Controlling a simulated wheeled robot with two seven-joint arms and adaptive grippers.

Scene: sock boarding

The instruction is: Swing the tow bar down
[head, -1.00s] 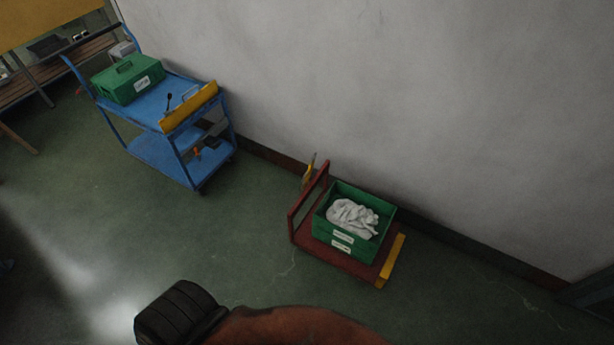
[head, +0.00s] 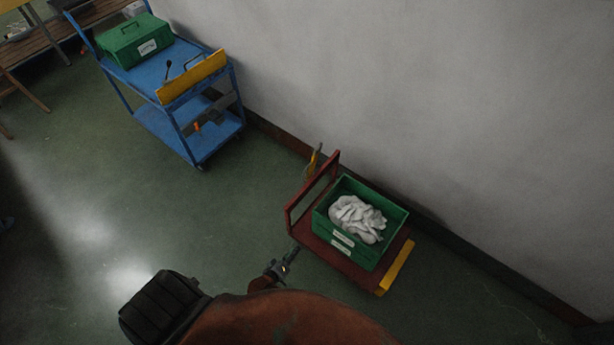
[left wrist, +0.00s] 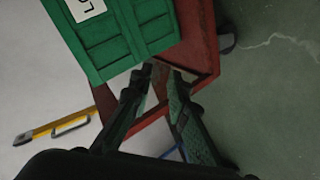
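The red cart (head: 350,262) stands on the floor near the wall, with a red frame at its left end. A slim yellow bar (head: 313,160), probably the tow bar, stands up beside that frame. In the left wrist view a yellow bar with a loop handle (left wrist: 50,128) shows at lower left; I take it for the same one. My left gripper (head: 287,262) is low, just left of the cart's front corner, apart from the yellow bar. In the left wrist view its fingers (left wrist: 159,74) are spread and empty. My right gripper is not in view.
A green crate (head: 335,240) with crumpled white cloth sits on the red cart, which has a yellow edge (head: 396,268) at right. A blue trolley (head: 150,75) carrying a green case (head: 135,42) stands at upper left. The floor between is clear; the grey wall (head: 420,90) runs behind.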

